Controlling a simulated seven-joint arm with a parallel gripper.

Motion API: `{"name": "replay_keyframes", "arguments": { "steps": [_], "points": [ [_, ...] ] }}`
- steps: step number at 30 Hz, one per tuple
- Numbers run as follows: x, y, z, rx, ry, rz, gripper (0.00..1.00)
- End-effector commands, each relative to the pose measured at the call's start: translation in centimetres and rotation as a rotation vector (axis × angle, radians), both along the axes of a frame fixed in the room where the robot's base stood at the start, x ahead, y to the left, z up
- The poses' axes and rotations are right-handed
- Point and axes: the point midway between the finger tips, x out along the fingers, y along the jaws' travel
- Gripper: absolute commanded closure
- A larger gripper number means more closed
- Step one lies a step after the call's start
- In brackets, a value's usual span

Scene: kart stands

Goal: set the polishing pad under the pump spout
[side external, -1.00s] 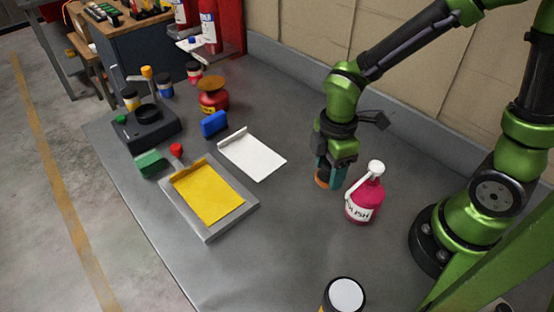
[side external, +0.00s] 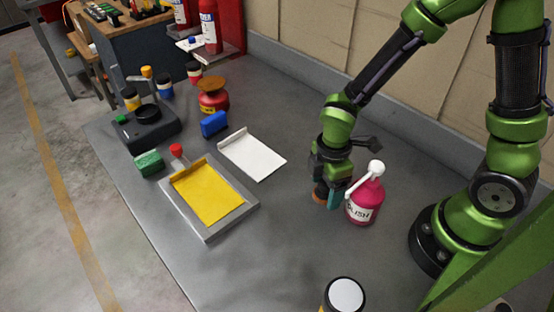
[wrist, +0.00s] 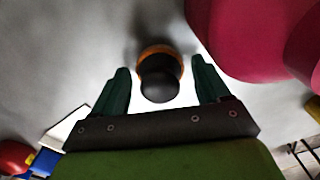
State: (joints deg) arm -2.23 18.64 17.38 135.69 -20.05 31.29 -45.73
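The polishing pad, an orange disc with a dark round knob, stands on the grey bench just left of the pump bottle (side external: 364,204). Its orange edge (side external: 319,198) shows below my gripper (side external: 328,200). In the wrist view the pad's knob (wrist: 159,82) sits between my gripper's (wrist: 163,90) two teal fingers, with a gap on each side, so the gripper is open around it. The pink bottle has a white pump head and spout (side external: 361,180) slanting down left towards the gripper. The spout is out of the wrist view; whether the pad is directly under its tip I cannot tell.
A white sheet (side external: 252,156) and a grey tray (side external: 208,236) with a yellow sheet lie to the left. A white-lidded jar (side external: 346,294) stands at the front. Blue and green blocks and several small containers are farther left. The bench's front middle is clear.

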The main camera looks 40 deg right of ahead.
Motion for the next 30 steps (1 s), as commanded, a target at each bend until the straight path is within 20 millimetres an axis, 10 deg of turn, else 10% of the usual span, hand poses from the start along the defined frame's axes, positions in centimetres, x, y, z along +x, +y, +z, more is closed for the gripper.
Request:
{"name": "replay_keyframes", "arguments": {
  "steps": [13, 30],
  "points": [
    [0.1, 0.0, 1.0, 0.0, -0.004, -0.003, 0.18],
    [0.1, 0.0, 11.4, 0.001, -0.004, -0.002, 0.18]
  ]
}}
